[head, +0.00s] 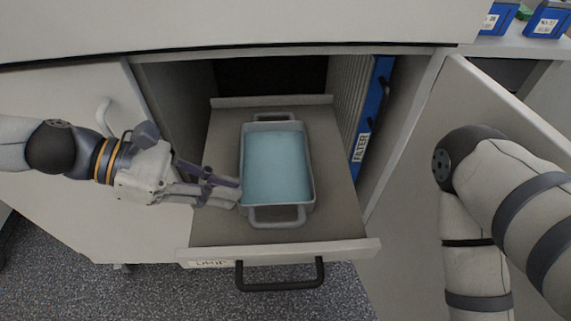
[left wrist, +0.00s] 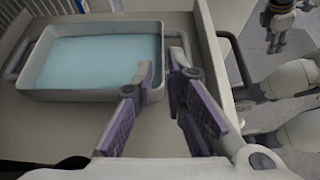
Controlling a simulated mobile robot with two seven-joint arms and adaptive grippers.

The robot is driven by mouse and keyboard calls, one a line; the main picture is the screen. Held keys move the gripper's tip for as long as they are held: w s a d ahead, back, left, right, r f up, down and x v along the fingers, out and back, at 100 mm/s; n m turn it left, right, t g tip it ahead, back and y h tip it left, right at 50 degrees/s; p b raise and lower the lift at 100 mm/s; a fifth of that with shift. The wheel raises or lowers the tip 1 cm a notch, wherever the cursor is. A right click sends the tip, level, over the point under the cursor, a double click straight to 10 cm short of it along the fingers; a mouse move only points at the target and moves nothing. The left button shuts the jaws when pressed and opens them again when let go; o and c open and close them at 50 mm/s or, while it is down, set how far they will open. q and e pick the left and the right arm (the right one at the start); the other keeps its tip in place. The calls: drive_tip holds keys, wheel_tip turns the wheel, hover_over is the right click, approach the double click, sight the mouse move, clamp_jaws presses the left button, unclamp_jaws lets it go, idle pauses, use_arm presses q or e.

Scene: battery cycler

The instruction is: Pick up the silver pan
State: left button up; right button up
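The silver pan (head: 246,160) is a grey rectangular tray with a light blue inside and a loop handle at each end. It lies flat on the pulled-out drawer shelf. In the left wrist view the pan (left wrist: 85,96) fills the upper left, with one handle near the fingertips. My left gripper (head: 240,192) comes in from the left at the pan's near left corner. Whether a finger touches the pan is unclear. My right gripper is out of view.
The drawer (head: 225,232) has a raised front with a black handle (head: 280,286). Open doors flank the drawer at left (head: 75,100) and right (head: 500,110). A countertop edge lies above.

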sight(279, 204)
use_arm(q)
drive_tip(key=b+x, duration=0.1)
drive_tip(key=x, duration=0.8)
drive_tip(key=shift+s+d+f, duration=0.15)
drive_tip(key=shift+s+f, duration=0.05)
clamp_jaws()
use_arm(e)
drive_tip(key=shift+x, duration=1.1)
use_arm(q)
drive_tip(key=shift+r, duration=0.25)
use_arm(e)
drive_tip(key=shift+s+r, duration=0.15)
use_arm(q)
drive_tip(key=shift+r, duration=1.3)
drive_tip(key=s+d+r+p, duration=0.2)
drive_tip(key=s+d+r, duration=0.5)
drive_tip(key=s+r, duration=0.3)
drive_tip(key=shift+s+d, duration=0.25)
drive_tip(key=shift+s, duration=0.65)
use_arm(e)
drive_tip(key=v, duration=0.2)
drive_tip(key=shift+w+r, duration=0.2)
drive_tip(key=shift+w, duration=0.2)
